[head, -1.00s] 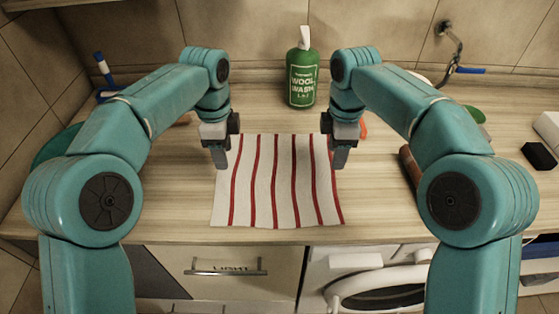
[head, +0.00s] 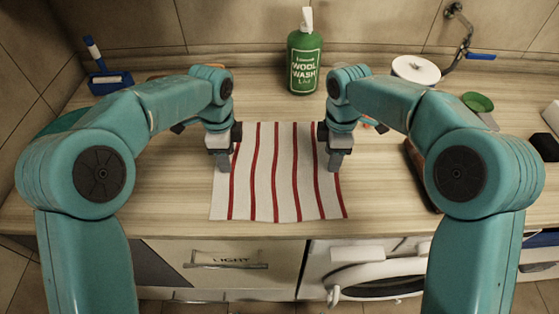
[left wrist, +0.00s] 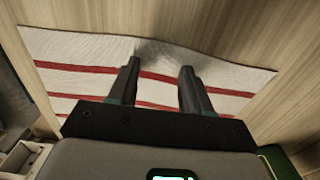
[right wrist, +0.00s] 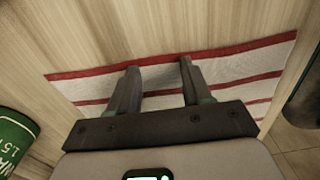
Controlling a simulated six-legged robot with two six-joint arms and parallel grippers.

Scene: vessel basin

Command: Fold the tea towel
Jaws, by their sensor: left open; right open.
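The tea towel (head: 285,180) is white with red stripes and lies spread flat on the wooden counter. My left gripper (head: 223,165) is over its left edge, and my right gripper (head: 335,163) is over its right edge. In the left wrist view, the open fingers (left wrist: 158,80) are above the towel (left wrist: 95,55), whose edge rises slightly in a grey, shaded bump just beyond them. In the right wrist view, the open fingers (right wrist: 157,80) reach toward the red-striped edge of the towel (right wrist: 235,65). Neither gripper holds cloth. Whether the fingertips touch it is unclear.
A green wool wash bottle (head: 304,62) stands behind the towel. A blue-handled brush (head: 95,55) stands at the back left. The counter's front edge is just below the towel.

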